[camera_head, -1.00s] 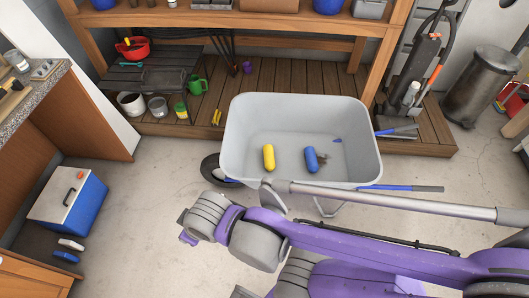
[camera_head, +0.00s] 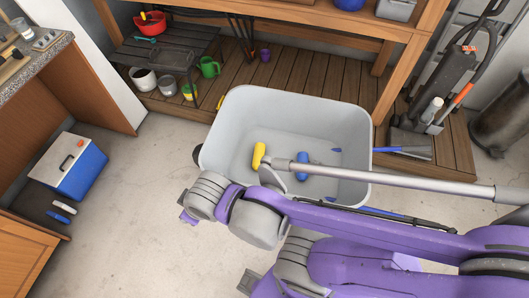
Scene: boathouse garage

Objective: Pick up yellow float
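The yellow float (camera_head: 258,155) is a small rounded cylinder lying in the grey wheelbarrow tray (camera_head: 228,118), left of its middle. A blue float (camera_head: 302,160) lies to its right in the same tray. My purple and grey arm (camera_head: 350,225) comes in from the right across the front. No gripper fingers can be made out, and nothing is seen holding the yellow float.
A wooden shelf unit with a slatted base (camera_head: 300,90) stands behind the wheelbarrow. A blue and white cooler (camera_head: 68,166) stands on the left by the wooden cabinet. A vacuum-like machine (camera_head: 440,100) is at right. Concrete floor (camera_head: 130,240) is open at front left.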

